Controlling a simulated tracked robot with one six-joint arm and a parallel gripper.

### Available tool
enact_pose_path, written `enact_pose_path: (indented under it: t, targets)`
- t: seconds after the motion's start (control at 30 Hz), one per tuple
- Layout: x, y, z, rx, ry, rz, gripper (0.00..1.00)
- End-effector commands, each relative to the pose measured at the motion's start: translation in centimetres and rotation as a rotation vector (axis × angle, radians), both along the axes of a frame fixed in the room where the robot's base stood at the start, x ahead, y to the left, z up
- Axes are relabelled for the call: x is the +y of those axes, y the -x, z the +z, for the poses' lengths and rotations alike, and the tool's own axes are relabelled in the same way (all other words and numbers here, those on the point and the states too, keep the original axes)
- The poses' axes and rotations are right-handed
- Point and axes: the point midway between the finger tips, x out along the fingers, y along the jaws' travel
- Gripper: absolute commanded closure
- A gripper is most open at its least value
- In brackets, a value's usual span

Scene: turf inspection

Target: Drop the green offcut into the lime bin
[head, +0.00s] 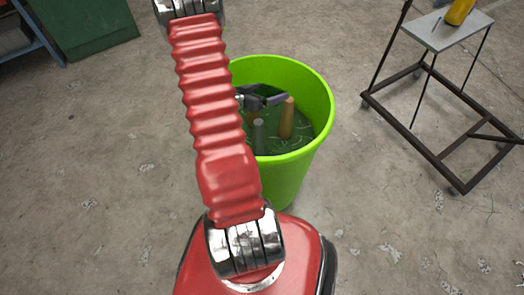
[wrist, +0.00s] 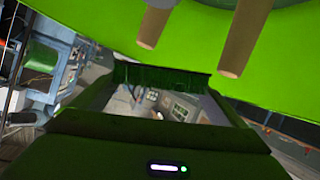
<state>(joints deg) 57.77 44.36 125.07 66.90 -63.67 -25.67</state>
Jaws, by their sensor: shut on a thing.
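The lime bin (head: 322,105) stands upright in the head view, just beyond my body. Its bright wall fills much of the wrist view (wrist: 100,28). My gripper (head: 272,100) is inside the bin's rim outline in the head view, over its opening. I cannot make the offcut out clearly in the head view. My red arm hides the bin's left side.
A metal-framed stand (head: 435,130) with a yellow object (head: 459,12) is at right. A dark green box (head: 85,28) is at upper left.

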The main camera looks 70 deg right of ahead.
Motion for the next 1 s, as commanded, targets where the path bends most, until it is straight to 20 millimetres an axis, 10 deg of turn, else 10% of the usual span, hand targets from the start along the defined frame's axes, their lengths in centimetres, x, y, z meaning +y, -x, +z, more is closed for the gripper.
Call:
enact_pose_path:
  t: [0.6, 0.63, 0.7, 1.0]
  targets:
    - [0.0, -0.1, -2.4, -0.001, 0.001, 0.001, 0.28]
    - [0.0, -0.1, -2.4, -0.001, 0.001, 0.001, 0.06]
    - [0.0, -0.1, -2.3, -0.001, 0.001, 0.001, 0.01]
    - [0.1, -0.2, -2.3, 0.0, 0.001, 0.002, 0.0]
